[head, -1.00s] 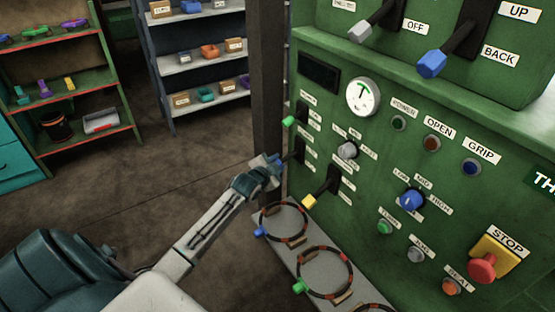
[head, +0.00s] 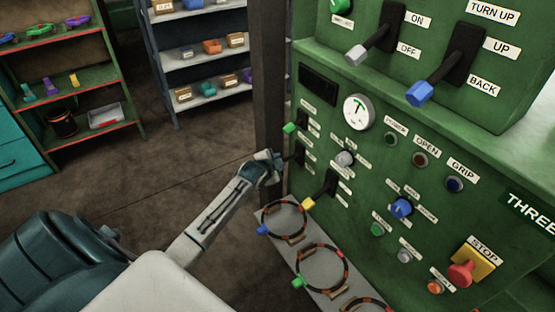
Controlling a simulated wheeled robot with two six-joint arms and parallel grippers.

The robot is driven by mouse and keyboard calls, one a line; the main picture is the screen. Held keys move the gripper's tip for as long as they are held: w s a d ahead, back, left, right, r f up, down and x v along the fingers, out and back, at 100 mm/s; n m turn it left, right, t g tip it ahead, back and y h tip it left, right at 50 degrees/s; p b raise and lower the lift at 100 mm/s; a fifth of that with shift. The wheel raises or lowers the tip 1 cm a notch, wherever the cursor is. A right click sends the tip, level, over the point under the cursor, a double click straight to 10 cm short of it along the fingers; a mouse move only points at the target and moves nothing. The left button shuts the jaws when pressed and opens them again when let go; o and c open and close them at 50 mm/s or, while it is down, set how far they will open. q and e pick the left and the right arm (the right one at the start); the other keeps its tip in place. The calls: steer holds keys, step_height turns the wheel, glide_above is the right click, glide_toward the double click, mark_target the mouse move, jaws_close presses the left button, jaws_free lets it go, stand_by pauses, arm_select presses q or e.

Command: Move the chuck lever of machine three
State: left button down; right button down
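The green machine marked THREE (head: 485,115) fills the right side. On the left of its front are small levers with a green knob (head: 289,127) and a yellow knob (head: 309,203). Between them a dark lever (head: 299,153) sticks out to the left; its end is hidden behind my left gripper (head: 274,163). The small labels beside these levers are too blurred to read, so I cannot tell which is the chuck lever. My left gripper is at that middle lever's end; its fingers are too small to show whether they grip. My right gripper is out of view.
Large levers with grey (head: 356,55) and blue (head: 420,94) knobs sit higher up. A red stop button (head: 461,274) is at lower right. Ringed parts lie on a grey ledge (head: 312,256) below my gripper. A dark post (head: 269,75) stands behind. Shelves (head: 205,75) are farther back.

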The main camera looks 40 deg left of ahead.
arm_select(q)
steer(key=shift+w+d+r+m+g+y+p, duration=0.15)
steer(key=shift+r+g+p, duration=0.5)
steer(key=shift+p, duration=0.85)
steer(key=shift+w+a+r+m+g+y+p, duration=0.1)
steer(key=shift+r+m+g+y+p, duration=0.35)
steer(key=shift+p, duration=1.05)
steer(key=shift+w+d+r+g+h+p, duration=0.1)
steer(key=shift+r+g+p, duration=0.65)
steer(key=shift+p, duration=0.75)
steer(key=shift+g+p, duration=0.45)
steer(key=shift+p, duration=0.3)
steer(key=c, duration=1.1)
jaws_free()
steer(key=shift+o, duration=0.2)
steer(key=shift+r, duration=0.1)
steer(key=b+v, duration=0.1)
steer(key=v, duration=0.9)
steer(key=shift+d+r, duration=0.25)
steer(key=shift+s, duration=0.15)
